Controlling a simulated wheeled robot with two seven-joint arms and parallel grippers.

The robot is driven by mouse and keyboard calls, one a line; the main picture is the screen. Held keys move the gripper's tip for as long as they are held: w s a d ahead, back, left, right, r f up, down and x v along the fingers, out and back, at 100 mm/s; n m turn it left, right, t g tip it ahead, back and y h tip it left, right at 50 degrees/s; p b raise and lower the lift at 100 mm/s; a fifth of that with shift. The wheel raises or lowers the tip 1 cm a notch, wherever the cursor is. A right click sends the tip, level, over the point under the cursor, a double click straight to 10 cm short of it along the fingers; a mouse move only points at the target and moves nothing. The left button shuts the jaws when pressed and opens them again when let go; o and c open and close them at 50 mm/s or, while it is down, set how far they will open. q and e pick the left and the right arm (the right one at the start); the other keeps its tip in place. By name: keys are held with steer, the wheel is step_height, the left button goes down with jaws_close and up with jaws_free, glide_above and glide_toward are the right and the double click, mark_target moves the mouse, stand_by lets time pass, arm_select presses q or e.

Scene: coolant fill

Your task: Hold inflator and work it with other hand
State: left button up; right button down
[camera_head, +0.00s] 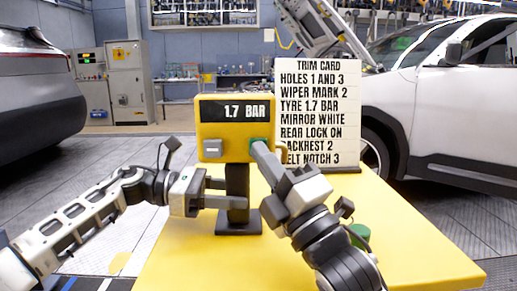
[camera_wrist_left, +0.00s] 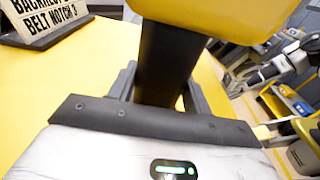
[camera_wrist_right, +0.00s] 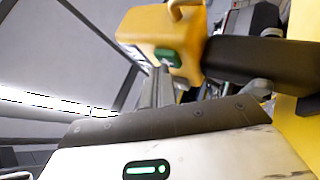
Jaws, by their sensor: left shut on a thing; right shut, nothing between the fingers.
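The yellow inflator (camera_head: 236,112) stands upright on a dark post and base on the yellow table. Its display reads 1.7 BAR. A grey button (camera_head: 212,148) and a green button (camera_head: 259,146) are on its front. My left gripper (camera_head: 226,193) is shut on the inflator's dark post (camera_wrist_left: 165,65), below the yellow head. My right gripper (camera_head: 258,150) is shut and empty, its tips at the green button, which also shows in the right wrist view (camera_wrist_right: 168,56). I cannot tell whether the tips press it.
A trim card (camera_head: 318,100) stands behind the inflator and lists TYRE 1.7 BAR among its lines. A green round thing (camera_head: 360,232) is partly hidden beside my right arm. The yellow table (camera_head: 190,262) is clear at the front. Cars stand at both sides.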

stand_by(0.4)
steer(key=shift+s, duration=0.9)
steer(key=s, duration=0.5)
stand_by(1.4)
arm_select(q)
steer(key=o, duration=0.9)
steer(key=shift+o, duration=0.2)
